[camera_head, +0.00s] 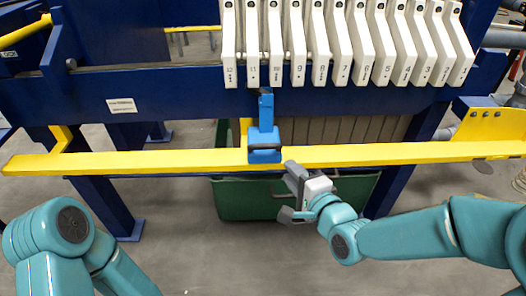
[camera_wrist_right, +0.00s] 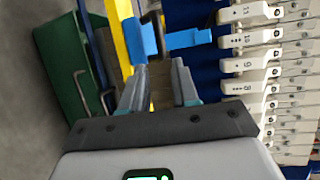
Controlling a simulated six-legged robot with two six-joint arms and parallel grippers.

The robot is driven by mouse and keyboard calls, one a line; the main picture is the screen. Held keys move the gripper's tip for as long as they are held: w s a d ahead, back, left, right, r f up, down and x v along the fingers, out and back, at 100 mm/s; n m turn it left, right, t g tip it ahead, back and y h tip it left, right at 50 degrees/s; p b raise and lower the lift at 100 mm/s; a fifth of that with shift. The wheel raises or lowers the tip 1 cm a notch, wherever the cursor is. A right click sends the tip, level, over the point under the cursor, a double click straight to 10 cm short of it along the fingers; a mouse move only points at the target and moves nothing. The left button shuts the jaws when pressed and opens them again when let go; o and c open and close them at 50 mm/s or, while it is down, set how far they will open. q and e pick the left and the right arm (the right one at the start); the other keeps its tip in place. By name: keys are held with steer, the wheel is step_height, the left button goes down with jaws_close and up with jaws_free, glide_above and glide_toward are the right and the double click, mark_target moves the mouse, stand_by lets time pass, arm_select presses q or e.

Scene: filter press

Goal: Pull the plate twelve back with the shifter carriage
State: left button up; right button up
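Plate twelve (camera_head: 229,75) is the leftmost white plate handle in the row at the top of the head view, beside plate eleven (camera_head: 252,70). The blue shifter carriage (camera_head: 264,141) sits on the yellow rail below plate ten, its upright arm pointing up toward the plates. The carriage (camera_wrist_right: 145,38) also shows in the right wrist view with a dark handle bar in front. My right gripper (camera_head: 292,193) is open and empty, just right of and below the carriage. Its fingertips (camera_wrist_right: 160,75) point at the handle and appear short of it. My left gripper is out of view.
The yellow rail (camera_head: 400,153) crosses the whole width in front of the blue press frame (camera_head: 170,98). A green bin (camera_head: 240,202) stands beneath, behind my right gripper. A yellow bracket (camera_head: 492,124) is at the right. The rail left of the carriage is clear.

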mark_target(267, 148)
steer(key=x, duration=0.8)
steer(key=p+x, duration=0.1)
steer(key=x, duration=0.7)
steer(key=shift+f, duration=0.2)
jaws_close()
